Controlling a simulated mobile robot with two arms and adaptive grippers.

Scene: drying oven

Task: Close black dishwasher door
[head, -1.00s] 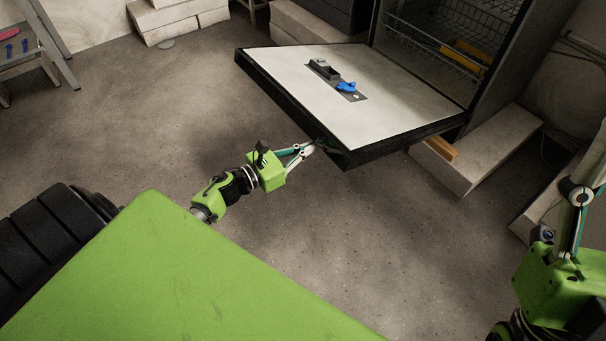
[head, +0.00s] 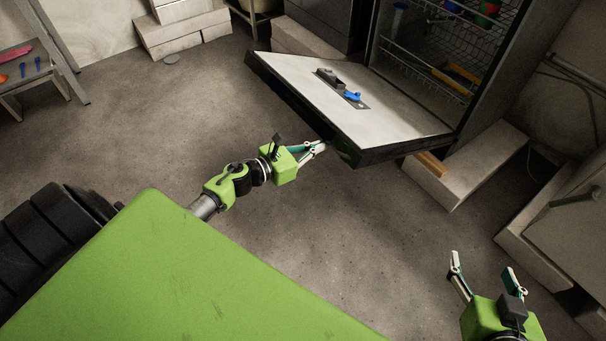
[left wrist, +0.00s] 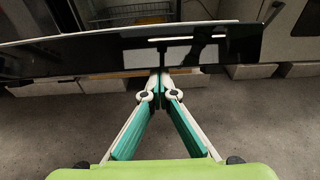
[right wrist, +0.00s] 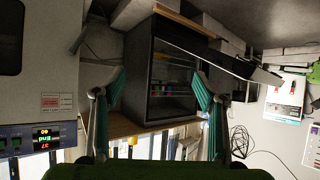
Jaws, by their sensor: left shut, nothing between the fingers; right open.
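The black dishwasher door (head: 395,112) is partly open, hinged at the lower front of the dishwasher (head: 480,120), with its pale inner face tilted upward. A detergent dispenser with a blue part (head: 345,88) is on that face. My left gripper (head: 320,147) is shut and empty at the door's outer edge, near its near corner. In the left wrist view its fingertips (left wrist: 160,75) meet the glossy black outer face (left wrist: 120,55); exact contact is hard to tell. My right gripper (head: 483,262) is open and empty, well away from the door, at the lower right.
Wire racks (head: 430,65) with coloured items are inside the dishwasher. Pale blocks (head: 465,170) lie beside and below it. A stool (head: 38,75) stands far left. The floor (head: 140,120) left of the door is clear.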

